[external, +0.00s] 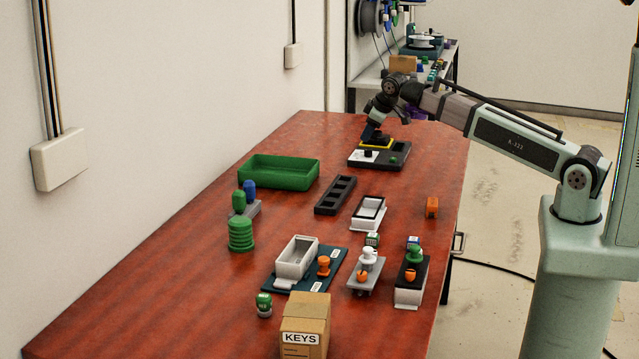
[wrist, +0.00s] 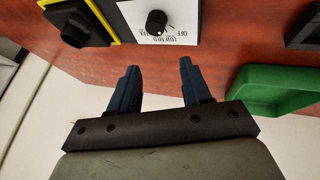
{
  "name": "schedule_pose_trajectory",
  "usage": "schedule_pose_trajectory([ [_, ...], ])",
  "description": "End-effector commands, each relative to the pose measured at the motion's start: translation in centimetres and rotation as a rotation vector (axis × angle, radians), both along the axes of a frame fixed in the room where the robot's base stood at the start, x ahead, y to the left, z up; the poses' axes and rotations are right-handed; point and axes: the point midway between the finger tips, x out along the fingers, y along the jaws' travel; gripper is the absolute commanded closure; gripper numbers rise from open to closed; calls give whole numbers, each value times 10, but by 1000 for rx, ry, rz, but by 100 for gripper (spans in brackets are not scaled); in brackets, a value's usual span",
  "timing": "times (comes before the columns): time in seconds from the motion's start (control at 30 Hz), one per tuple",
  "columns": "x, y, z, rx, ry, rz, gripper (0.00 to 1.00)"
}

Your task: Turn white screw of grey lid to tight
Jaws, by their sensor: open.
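The grey lid (external: 372,285) lies on the front right part of the table. A white screw (external: 368,255) with a round knob head stands up on it, with an orange piece (external: 362,276) just in front. I cannot tell from here how tight the screw is. My gripper (external: 372,134) is far from the lid, at the back of the table, over a dark panel. In the wrist view its two blue fingers (wrist: 159,66) are apart with nothing between them. The lid and screw are not in the wrist view.
The panel has a black dial (wrist: 157,22) and a yellow-edged part (external: 377,143). A white box with a black lid and green screw (external: 415,254) stands right of the grey lid. A green tray (external: 279,177), black slotted tray (external: 335,195) and KEYS box (external: 303,321) stand around.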

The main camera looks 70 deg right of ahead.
Motion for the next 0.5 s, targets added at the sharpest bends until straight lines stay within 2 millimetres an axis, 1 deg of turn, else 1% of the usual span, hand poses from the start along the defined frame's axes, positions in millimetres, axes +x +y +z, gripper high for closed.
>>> schedule_pose_trajectory([
  [0.03,6,26,2,9,7,45,52],
  [0.23,18,121,11,53,38,216,52],
  [0.27,18,135,12,58,43,242,52],
  [0.3,19,154,13,67,50,278,52],
  [0.37,18,183,16,78,61,330,52],
  [0.4,17,202,18,86,67,367,52],
  [0.47,15,230,21,97,78,420,52],
  [0.5,13,249,22,104,86,457,52],
])
